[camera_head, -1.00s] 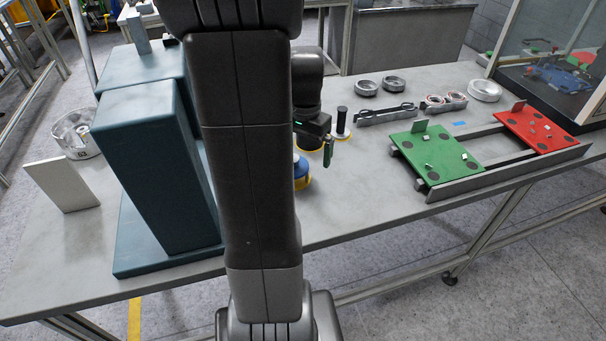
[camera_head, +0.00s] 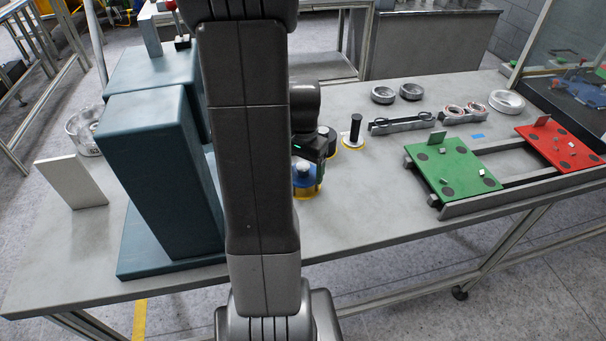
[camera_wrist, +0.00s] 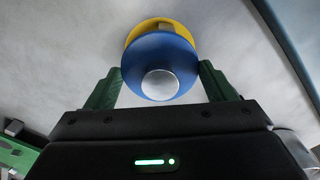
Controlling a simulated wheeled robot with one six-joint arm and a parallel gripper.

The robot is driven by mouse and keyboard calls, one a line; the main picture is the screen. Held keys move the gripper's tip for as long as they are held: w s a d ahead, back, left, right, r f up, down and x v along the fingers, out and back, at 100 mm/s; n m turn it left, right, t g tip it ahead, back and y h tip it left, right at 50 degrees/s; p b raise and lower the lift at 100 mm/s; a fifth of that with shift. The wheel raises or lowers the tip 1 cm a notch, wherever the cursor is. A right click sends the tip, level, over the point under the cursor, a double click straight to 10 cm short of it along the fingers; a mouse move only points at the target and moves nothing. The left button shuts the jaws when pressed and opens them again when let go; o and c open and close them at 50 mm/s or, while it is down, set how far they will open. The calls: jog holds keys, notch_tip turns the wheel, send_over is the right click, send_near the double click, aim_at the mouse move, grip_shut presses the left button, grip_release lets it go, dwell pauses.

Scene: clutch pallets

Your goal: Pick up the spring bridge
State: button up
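A blue dome-shaped piece with a silver top (camera_head: 305,176) stands on a yellow round base on the table, partly hidden behind my arm. I take it to be the spring bridge, though no label shows. In the wrist view the blue piece (camera_wrist: 158,56) lies between the two green fingers of my gripper (camera_wrist: 160,86), with the yellow base (camera_wrist: 160,26) beyond it. The fingers are apart, one on each side of the blue rim. I see no clear grip on it. In the head view my gripper (camera_head: 318,157) is just above the piece.
A black post on a yellow-rimmed base (camera_head: 353,130) and a dark round part (camera_head: 327,134) stand close behind. A green pallet (camera_head: 452,168) and a red pallet (camera_head: 560,146) sit on rails at right. A tall teal block (camera_head: 160,180) stands at left.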

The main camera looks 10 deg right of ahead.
aim_at(303, 166)
jog(key=c, duration=0.4)
jog(key=shift+r, duration=0.1)
jog(key=shift+c, duration=0.2)
notch_tip(303, 166, up, 10)
jog(key=shift+f, duration=0.2)
jog(key=shift+r, duration=0.15)
